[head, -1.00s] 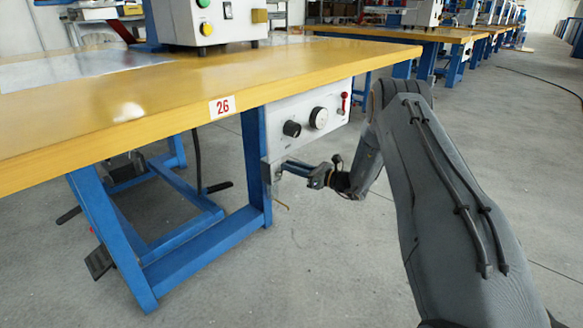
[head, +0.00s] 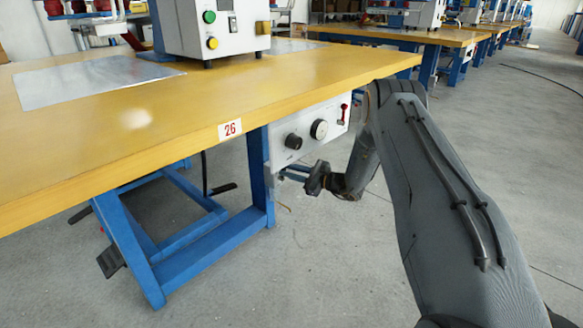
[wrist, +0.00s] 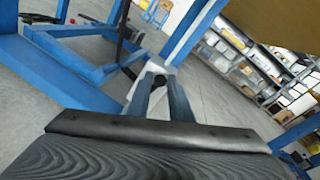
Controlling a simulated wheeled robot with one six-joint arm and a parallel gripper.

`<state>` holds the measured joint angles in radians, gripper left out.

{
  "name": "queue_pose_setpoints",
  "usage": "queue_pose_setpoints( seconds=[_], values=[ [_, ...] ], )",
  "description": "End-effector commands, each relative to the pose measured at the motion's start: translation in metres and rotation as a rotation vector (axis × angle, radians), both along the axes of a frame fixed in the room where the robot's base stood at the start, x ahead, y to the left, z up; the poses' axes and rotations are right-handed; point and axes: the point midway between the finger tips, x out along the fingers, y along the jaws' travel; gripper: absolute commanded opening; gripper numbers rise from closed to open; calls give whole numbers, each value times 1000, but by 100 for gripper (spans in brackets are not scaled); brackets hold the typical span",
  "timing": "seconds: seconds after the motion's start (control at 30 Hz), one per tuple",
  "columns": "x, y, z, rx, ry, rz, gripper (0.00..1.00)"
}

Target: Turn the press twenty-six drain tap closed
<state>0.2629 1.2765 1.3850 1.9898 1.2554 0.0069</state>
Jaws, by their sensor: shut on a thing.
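My gripper (head: 287,173) reaches in under the table's edge, just below the white control box (head: 308,133) at station 26. In the wrist view my gripper's two fingers (wrist: 158,92) close around a small dark part, which I take to be the drain tap's handle (wrist: 159,82). A pale grey piece (wrist: 152,68) shows just beyond the fingertips. In the head view the tap is too small and too covered by my gripper to tell its handle's angle.
The yellow-topped table (head: 120,150) with its blue leg frame (head: 257,165) stands close on the left. A foot pedal (head: 111,262) lies beneath. The control box carries knobs and a red lever (head: 344,113). Open grey floor (head: 330,260) lies in front.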

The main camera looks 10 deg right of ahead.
Motion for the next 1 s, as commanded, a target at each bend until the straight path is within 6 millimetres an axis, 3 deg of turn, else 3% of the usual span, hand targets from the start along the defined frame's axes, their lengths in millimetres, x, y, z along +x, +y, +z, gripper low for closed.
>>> queue_pose_setpoints(
  seconds=[0.3, 0.87, 0.9, 1.0],
  values=[
    [-5, 4, -1, -113, -75, -2, 0],
    [-5, 5, -3, -138, -93, -4, 0],
    [-5, 5, -3, -139, -93, -5, 24],
    [-5, 5, -2, -137, -94, -4, 37]
  ],
)
